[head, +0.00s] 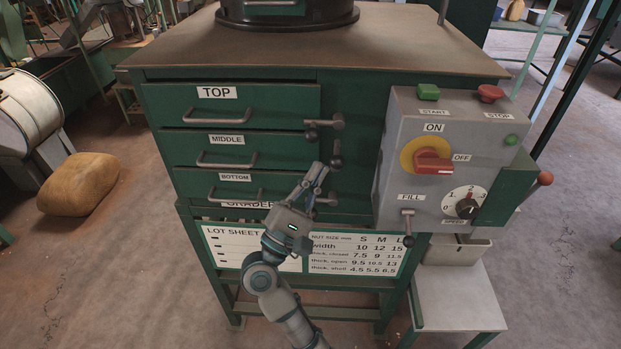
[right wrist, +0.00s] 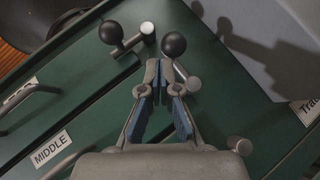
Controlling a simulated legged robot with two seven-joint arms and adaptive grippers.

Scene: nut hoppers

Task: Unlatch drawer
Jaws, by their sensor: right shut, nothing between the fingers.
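In the head view the green cabinet has drawers labelled TOP (head: 240,102), MIDDLE (head: 235,149) and BOTTOM (head: 232,188). The top drawer's latch (head: 338,121) has its dark knob turned left. The middle drawer's latch (head: 336,158) is turned differently, roughly upright. My right gripper (head: 320,170) is in front of the latch column, just left of the middle latch. In the right wrist view its closed, empty fingertips (right wrist: 159,68) are beside the middle latch's black knob (right wrist: 173,44); I cannot tell whether they touch. The bottom latch is partly hidden behind my gripper.
A grey control box (head: 405,150) with buttons, a red switch (head: 433,163) and a dial stands right of the latches. A lot sheet and size table (head: 360,252) lie below the drawers. A small side table (head: 455,290) is at the lower right.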

